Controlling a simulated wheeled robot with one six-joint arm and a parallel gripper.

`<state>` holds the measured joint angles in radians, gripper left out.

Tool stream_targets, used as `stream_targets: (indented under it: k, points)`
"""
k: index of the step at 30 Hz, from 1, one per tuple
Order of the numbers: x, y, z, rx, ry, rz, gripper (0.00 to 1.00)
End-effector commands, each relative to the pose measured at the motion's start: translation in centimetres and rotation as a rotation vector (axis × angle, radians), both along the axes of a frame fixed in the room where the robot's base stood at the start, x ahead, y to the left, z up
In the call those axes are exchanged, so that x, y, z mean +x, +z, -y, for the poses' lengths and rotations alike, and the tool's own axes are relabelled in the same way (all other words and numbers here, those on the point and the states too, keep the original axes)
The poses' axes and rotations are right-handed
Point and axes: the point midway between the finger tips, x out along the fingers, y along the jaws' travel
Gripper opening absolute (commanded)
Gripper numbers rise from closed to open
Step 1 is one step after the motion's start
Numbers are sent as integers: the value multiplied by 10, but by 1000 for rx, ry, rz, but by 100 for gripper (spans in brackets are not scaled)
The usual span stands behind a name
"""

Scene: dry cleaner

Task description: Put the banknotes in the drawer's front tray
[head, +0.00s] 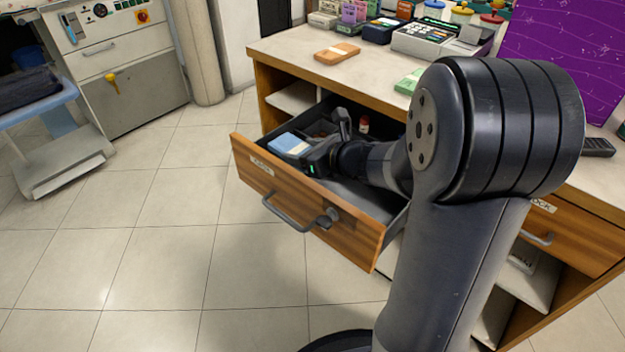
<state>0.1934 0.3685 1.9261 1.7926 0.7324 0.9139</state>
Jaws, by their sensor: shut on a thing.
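A drawer (256,168) with a wooden front and a bar handle stands pulled out of the counter. My gripper (304,150) is inside the drawer's outline near its front left, shut on a blue bundle of banknotes (288,143) with a pale band. I cannot tell whether the bundle touches the drawer floor. The front tray is mostly hidden by my gripper and the bundle. An orange bundle of banknotes (337,53) lies on the countertop, and a green bundle (409,81) lies farther right, partly behind my arm.
The counter (385,72) carries a cash register (421,39) and several small coloured boxes at the back. A small red-and-white object (364,125) is deeper in the drawer. A purple panel (568,55) stands at right. The tiled floor left of the drawer is clear.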

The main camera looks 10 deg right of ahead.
Motion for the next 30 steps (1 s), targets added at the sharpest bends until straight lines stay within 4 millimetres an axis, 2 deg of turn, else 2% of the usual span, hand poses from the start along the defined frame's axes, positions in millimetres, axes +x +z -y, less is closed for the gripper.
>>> stream_targets:
  k: [1,5,9,12,26,27,30]
  points:
    - [0,-9,0,1,0,-1,35]
    - [0,-21,0,0,0,-1,35]
    - [0,-46,0,0,-1,-4,35]
    - [0,-57,0,0,-1,-1,35]
    - [0,-64,0,-1,-1,2,35]
    - [0,-64,0,0,-1,0,60]
    - [0,-63,0,0,-1,0,68]
